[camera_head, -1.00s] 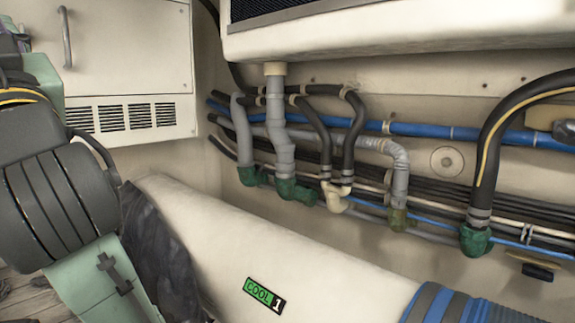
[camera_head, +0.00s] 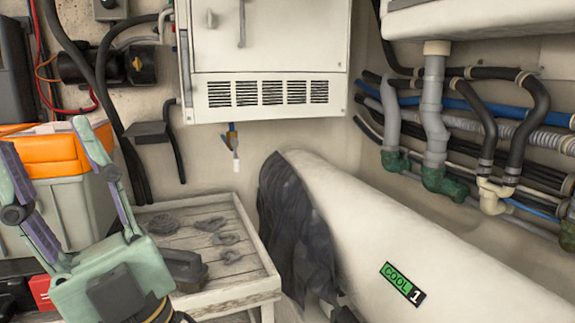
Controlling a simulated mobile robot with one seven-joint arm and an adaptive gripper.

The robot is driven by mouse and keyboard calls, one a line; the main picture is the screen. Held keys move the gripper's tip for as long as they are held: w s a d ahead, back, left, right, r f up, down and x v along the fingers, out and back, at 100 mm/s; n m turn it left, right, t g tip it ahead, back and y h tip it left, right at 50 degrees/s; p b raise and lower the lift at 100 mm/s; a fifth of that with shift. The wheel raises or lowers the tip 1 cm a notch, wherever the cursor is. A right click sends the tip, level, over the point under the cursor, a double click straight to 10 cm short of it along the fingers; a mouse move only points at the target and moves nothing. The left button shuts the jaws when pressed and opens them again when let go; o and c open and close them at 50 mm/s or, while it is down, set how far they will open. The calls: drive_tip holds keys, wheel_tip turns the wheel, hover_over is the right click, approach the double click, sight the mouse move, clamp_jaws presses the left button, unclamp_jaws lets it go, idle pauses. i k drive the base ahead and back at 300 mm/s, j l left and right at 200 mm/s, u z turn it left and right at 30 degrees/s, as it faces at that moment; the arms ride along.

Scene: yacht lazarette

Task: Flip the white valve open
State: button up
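My gripper (camera_head: 48,140) is at the lower left, with its two fingers spread apart and nothing visible between them. A cream-white pipe fitting (camera_head: 492,195) sits among the hoses at the right. I cannot tell which of these, if either, is the white valve.
A white cabinet (camera_head: 265,60) hangs above the small fitting. An orange-lidded box (camera_head: 40,155) is behind my gripper. A large cream duct (camera_head: 400,235) with dark cloth at its end fills the lower right.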

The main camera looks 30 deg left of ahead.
sight(234, 141)
drive_tip(key=l+u, duration=0.15)
drive_tip(key=u, duration=0.9)
